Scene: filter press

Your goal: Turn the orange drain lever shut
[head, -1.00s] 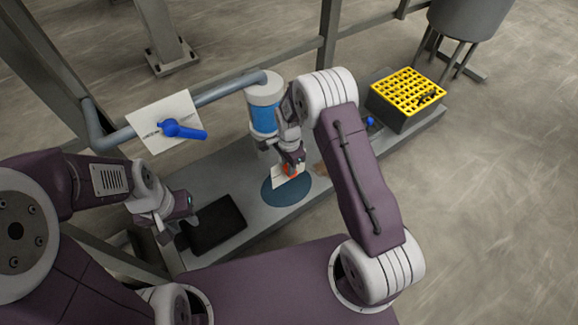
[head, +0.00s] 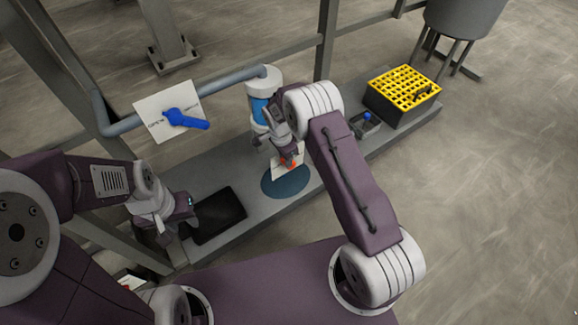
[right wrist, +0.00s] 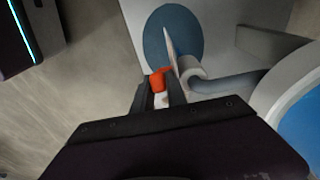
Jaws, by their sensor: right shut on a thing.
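The orange drain lever (head: 288,164) shows as a small patch low by the white and blue filter housing (head: 262,85). My right gripper (right wrist: 160,84) is shut on the lever, whose orange end (right wrist: 157,79) shows between the two fingers in the right wrist view. The rest of the lever is hidden by the fingers. A pale label plate (head: 285,175) stands right behind it, seen nearly edge-on in the right wrist view. My left gripper (head: 175,232) hangs empty beside the black tray, its fingers apart.
A blue handle (head: 186,120) sits on a white plate on the grey pipe. A blue round disc (head: 285,186) lies on the grey bench below the lever. A black tray (head: 218,215) lies to its left. A yellow-topped crate (head: 403,92) stands at the right end.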

